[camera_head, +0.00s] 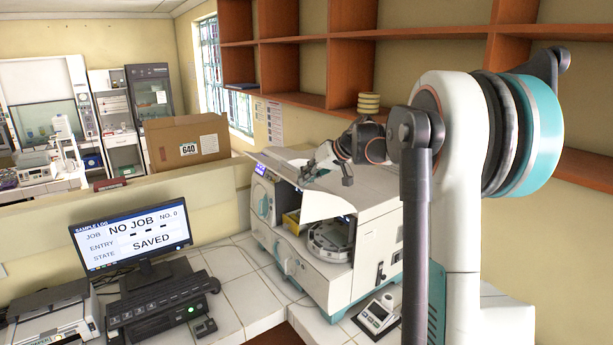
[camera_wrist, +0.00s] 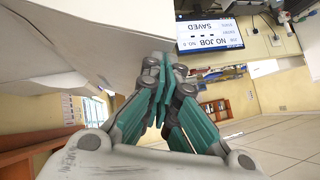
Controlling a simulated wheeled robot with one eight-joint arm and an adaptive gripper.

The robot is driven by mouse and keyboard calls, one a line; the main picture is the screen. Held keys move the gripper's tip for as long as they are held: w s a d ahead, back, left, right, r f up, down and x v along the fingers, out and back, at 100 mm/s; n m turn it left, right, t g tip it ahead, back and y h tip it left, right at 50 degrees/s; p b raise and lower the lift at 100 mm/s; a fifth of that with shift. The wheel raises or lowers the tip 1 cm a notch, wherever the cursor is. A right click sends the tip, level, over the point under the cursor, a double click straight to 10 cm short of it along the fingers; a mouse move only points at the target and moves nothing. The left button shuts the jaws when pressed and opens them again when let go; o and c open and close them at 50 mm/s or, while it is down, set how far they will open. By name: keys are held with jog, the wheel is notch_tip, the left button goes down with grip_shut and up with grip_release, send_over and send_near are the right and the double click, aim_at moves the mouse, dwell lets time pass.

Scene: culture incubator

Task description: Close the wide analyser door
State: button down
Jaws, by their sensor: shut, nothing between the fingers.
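The analyser (camera_head: 325,276) is a white bench machine with teal trim. Its wide door (camera_head: 325,204) is a pale panel standing raised above the front opening, so the door is open. Inside shows a round carousel (camera_head: 330,242) and a yellow part (camera_head: 292,224). My gripper (camera_head: 318,165) is over the raised door, close to its upper side; I cannot tell whether it touches. In the wrist view my gripper (camera_wrist: 168,72) has its teal fingers together and empty, beside a large pale surface (camera_wrist: 90,35) that looks like the door.
A small device (camera_head: 376,316) lies at the analyser's front right. A cardboard box (camera_head: 187,143) stands behind the low partition. Wooden shelves (camera_head: 345,72) hang above.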

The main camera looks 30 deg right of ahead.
jog(key=a+f+n+h+b, duration=0.2)
jog(key=a+f+h+b, duration=0.2)
jog(key=f+b, duration=0.55)
jog(key=a+f+n+h+b, duration=0.25)
jog(key=f+b, duration=0.45)
jog(key=f, duration=0.6)
jog(key=d+f+n+t+h+b, duration=0.1)
jog(key=d+f+h+b, duration=0.2)
jog(key=d+f+b, duration=0.2)
jog(key=d+f+n+h+b, duration=0.2)
jog(key=d+f+b, duration=0.3)
jog(key=f+b, duration=0.6)
jog(key=shift+f+t+h, duration=0.4)
jog(key=shift+f+h, duration=0.25)
jog(key=shift+f, duration=0.95)
jog(key=shift+a, duration=0.1)
